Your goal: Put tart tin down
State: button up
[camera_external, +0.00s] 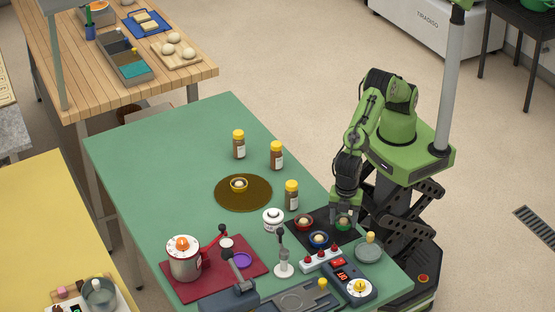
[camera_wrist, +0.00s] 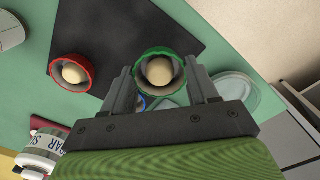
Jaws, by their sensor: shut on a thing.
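The green tart tin (camera_wrist: 161,51) holds a pale round ball and sits between the fingers of my gripper (camera_wrist: 164,80), which is shut on it. In the external view the green tin (camera_external: 343,222) is below my gripper (camera_external: 344,212), over the right part of a black mat (camera_external: 330,238). I cannot tell whether the tin touches the mat. A red tart tin (camera_external: 303,222) and a blue tart tin (camera_external: 318,240) stand on the mat, each with a pale ball. A yellow tart tin (camera_external: 239,185) stands on a round brown mat (camera_external: 229,200).
A clear bowl (camera_external: 369,250) is right of the black mat. A sugar jar (camera_external: 273,221) and a yellow-capped bottle (camera_external: 291,194) stand to its left. A button panel (camera_external: 321,260) and a scale (camera_external: 350,283) are in front. The far green table (camera_external: 160,130) is clear.

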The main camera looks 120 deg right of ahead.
notch_tip(320, 180, up, 8)
notch_tip(320, 180, up, 5)
jog(key=m+p, duration=0.2)
jog(key=m, duration=1.1)
send_over(257, 195)
jog(key=shift+s+a+f, duration=0.1)
jog(key=shift+a+f, duration=0.1)
jog(key=shift+a, duration=0.1)
jog(key=shift+m, duration=0.3)
jog(key=f, duration=1)
jog(key=f+b, duration=0.1)
jog(key=f, duration=0.4)
jog(key=shift+d, duration=0.35)
jog(key=shift+f, duration=0.15)
jog(key=o, duration=1)
jog(key=shift+o, duration=0.2)
